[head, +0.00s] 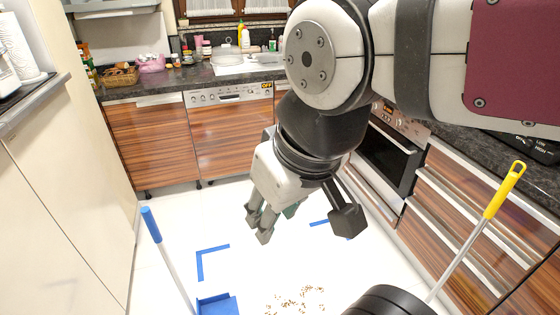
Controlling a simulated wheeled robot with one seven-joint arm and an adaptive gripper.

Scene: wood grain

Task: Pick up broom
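A long stick with a yellow grip (497,205) and a silver shaft (458,265) leans at the right by the drawers; it looks like the broom. Its lower end is hidden behind a round black part at the bottom of the view, so I see no bristles. My gripper (304,228) hangs above the floor near the middle of the view, pointing down. Its fingers are spread wide with nothing between them. The yellow grip is well to the right of my gripper and apart from it.
A blue dustpan (218,305) is at the lower left, beside a blue-tipped pole (152,226). Brown crumbs (298,300) lie on the white floor between blue tape corners (205,256). Wooden drawers (452,205) and an oven (388,155) line the right; a counter (150,86) runs along the back.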

